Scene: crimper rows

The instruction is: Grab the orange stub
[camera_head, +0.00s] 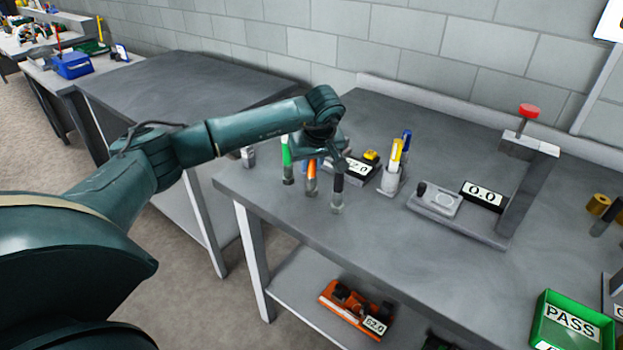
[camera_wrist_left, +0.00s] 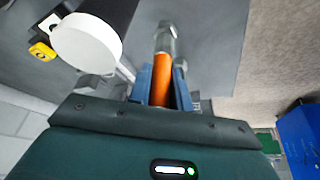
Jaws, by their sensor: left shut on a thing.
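The orange stub (camera_head: 311,178) stands near the left edge of the table in the head view, with a grey metal end at its bottom. A green stub (camera_head: 287,158) is to its left and a black stub (camera_head: 338,188) to its right. My left gripper (camera_wrist_left: 162,88) is above the row, and its blue fingers are shut on the orange stub (camera_wrist_left: 167,68) in the left wrist view. In the head view, my wrist hides the top of the stub and the fingers. Whether its lower end touches the table is unclear. My right gripper is not in view.
Behind the black stub are a small dark display unit (camera_head: 359,172) and a white holder (camera_head: 390,180) with pens. A press stand (camera_head: 520,185) with a red knob is further right. A green PASS tray (camera_head: 570,325) is at the lower right. The front middle table top is clear.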

